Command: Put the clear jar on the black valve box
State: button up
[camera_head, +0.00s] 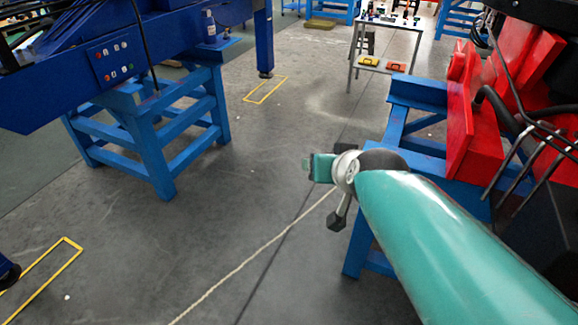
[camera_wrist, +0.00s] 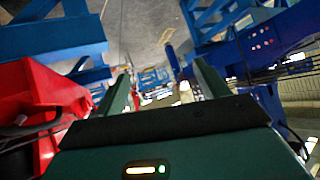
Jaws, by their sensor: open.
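A small bottle or jar (camera_head: 210,26) with a pale label stands upright on the end of a blue stand at the upper left of the head view. I cannot tell whether it is the clear jar. I cannot make out the black valve box in either view.
A blue crane stand (camera_head: 150,130) is at left, and a blue stand (camera_head: 415,90) bears red machinery (camera_head: 475,110) at right. A metal table (camera_head: 405,28) with small items stands at the back, with yellow (camera_head: 369,61) and orange (camera_head: 396,67) cases below. The floor between is mostly clear.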

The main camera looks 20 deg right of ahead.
jog(key=s+a+f+n+g, duration=0.1)
jog(key=s+a+g, duration=0.1)
jog(key=s, duration=0.3)
jog(key=s+a+f+n+g+y, duration=0.1)
jog(key=s+a+f+n+g, duration=0.1)
jog(key=s+a+g, duration=0.1)
jog(key=s+a, duration=0.1)
jog(key=s, duration=0.1)
jog(key=shift+s+a, duration=0.25)
jog(key=shift+s, duration=0.15)
jog(key=shift+c, duration=0.3)
jog(key=c, duration=0.7)
jog(key=shift+d, duration=0.15)
jog(key=shift+c, duration=0.2)
